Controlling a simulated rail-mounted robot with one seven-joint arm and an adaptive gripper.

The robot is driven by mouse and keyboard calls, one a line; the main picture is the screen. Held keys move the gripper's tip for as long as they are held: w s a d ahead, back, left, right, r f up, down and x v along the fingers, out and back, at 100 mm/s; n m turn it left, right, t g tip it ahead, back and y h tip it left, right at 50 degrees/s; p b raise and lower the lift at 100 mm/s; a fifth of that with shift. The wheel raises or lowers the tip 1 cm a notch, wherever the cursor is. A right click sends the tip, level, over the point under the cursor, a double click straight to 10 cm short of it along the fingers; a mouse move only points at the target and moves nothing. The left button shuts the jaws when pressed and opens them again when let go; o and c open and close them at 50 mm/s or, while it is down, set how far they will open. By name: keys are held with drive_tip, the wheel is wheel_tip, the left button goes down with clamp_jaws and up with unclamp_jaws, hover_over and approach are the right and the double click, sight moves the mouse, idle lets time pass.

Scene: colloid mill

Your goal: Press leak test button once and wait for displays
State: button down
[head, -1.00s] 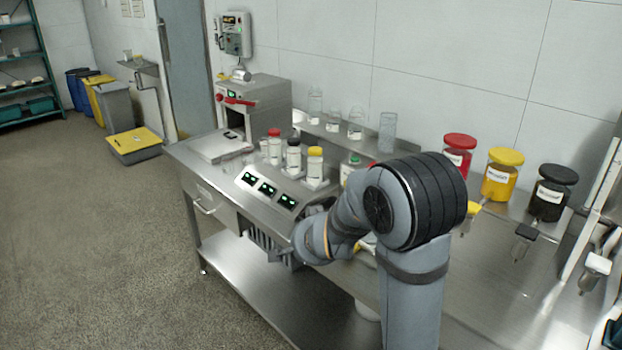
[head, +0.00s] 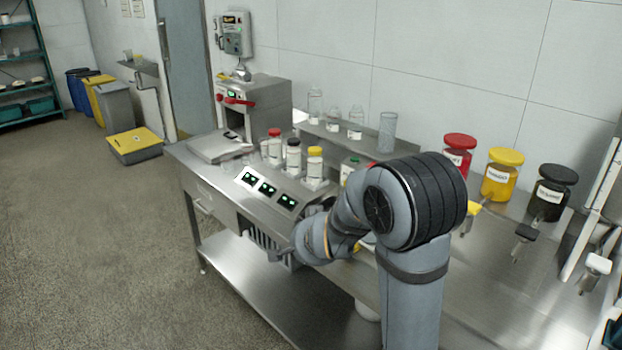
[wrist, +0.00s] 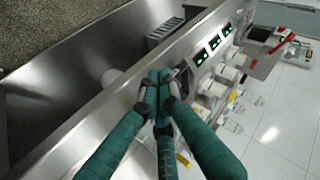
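Three small displays (head: 267,189) with lit green characters sit in a row on the sloped front panel of the steel bench. They also show in the wrist view (wrist: 214,43). Bottles with red (head: 274,146), black (head: 293,157) and yellow (head: 315,165) caps stand behind them. In the wrist view my gripper (wrist: 158,78) has its teal fingers together, with nothing seen between them, over or against the bench front to the left of the displays. I cannot tell whether it touches the panel. The leak test button is not identifiable; my fingers may hide it. My arm hides the gripper in the head view.
A grey machine with red handles (head: 252,98) stands at the bench's back left. A shelf holds clear glass vessels (head: 387,131). Red, yellow (head: 502,175) and black lidded jars stand at right. A lower shelf (head: 262,282) juts out underneath.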

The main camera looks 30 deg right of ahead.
drive_tip(key=w+d+r+m+y+p, duration=0.2)
drive_tip(key=w+r+m+p, duration=0.4)
drive_tip(key=p, duration=0.5)
drive_tip(key=w+d+r+m+g+y+p, duration=0.1)
drive_tip(key=w+r+m+y+p, duration=0.4)
drive_tip(key=r+m+p, duration=0.5)
drive_tip(key=w+d+m+p, duration=0.1)
drive_tip(key=m, duration=0.2)
drive_tip(key=shift+w+d, duration=0.2)
drive_tip(key=shift+w, duration=0.1)
